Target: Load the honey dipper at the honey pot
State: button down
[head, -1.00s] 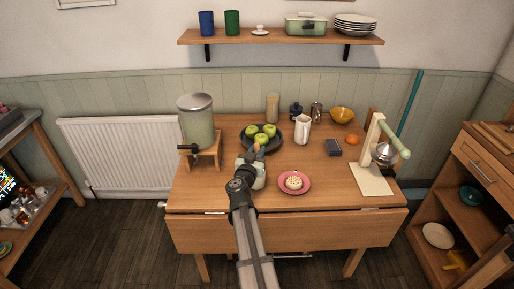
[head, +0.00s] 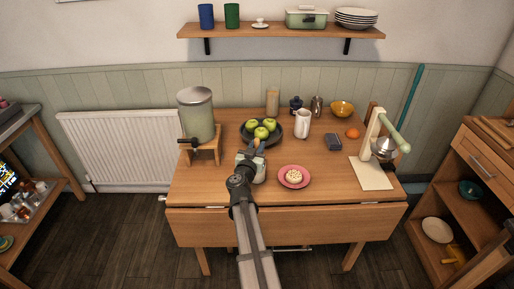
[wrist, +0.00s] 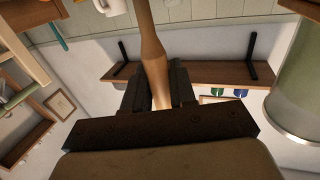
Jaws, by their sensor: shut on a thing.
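My gripper (head: 257,150) is over the front left part of the wooden table, just in front of the dark bowl of green apples. In the wrist view its dark fingers (wrist: 160,90) are shut on a wooden handle, which I take for the honey dipper (wrist: 150,45). The handle runs up out of the top of that view, so the dipper's head is not seen there. In the head view only a small brown bit of it shows at the fingertips. I cannot pick out the honey pot for certain.
The dark apple bowl (head: 244,137) is close beyond my gripper. A pink plate (head: 283,183) with a pastry is to its right. A drink dispenser (head: 196,115) on a wooden stand is to the left. A white jug (head: 303,125) and a press stand (head: 371,175) are further right.

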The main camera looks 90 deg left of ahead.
aim_at(256, 139)
jog(key=shift+f, duration=0.55)
dwell(0.9)
jog(key=shift+r, duration=3.55)
jog(key=shift+s, duration=0.1)
